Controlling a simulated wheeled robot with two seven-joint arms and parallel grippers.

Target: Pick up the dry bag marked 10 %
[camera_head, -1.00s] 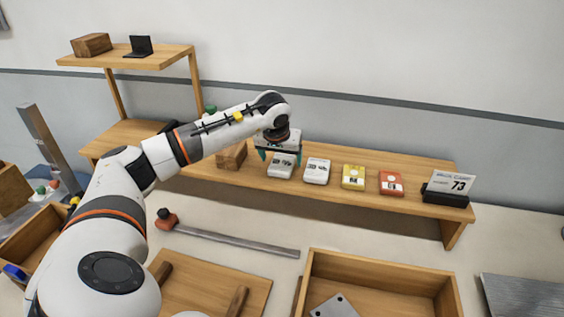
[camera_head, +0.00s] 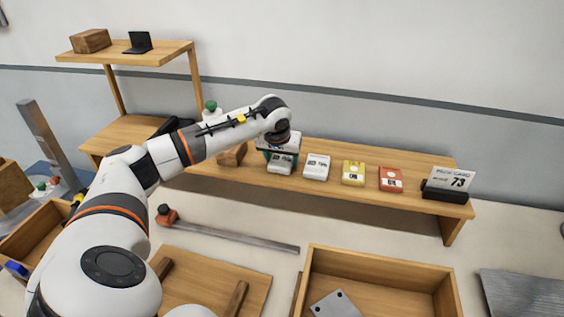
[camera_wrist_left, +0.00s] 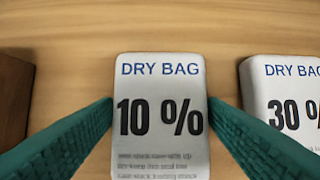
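The white dry bag marked 10 % (camera_wrist_left: 160,85) lies flat on the wooden bench shelf, facing up in the left wrist view. It also shows in the head view (camera_head: 280,168), partly covered by my gripper. My left gripper (camera_head: 281,157) is over it, pointing down. Its teal fingers are closed against the bag's left and right sides. The bag appears to rest on the wood still. My right gripper is not in view.
A white 30 % bag (camera_head: 316,167) lies close to the right, then a yellow bag (camera_head: 353,173) and a red bag (camera_head: 391,179). A card stand (camera_head: 447,184) is at the right end. A wooden block (camera_head: 232,155) is close on the left.

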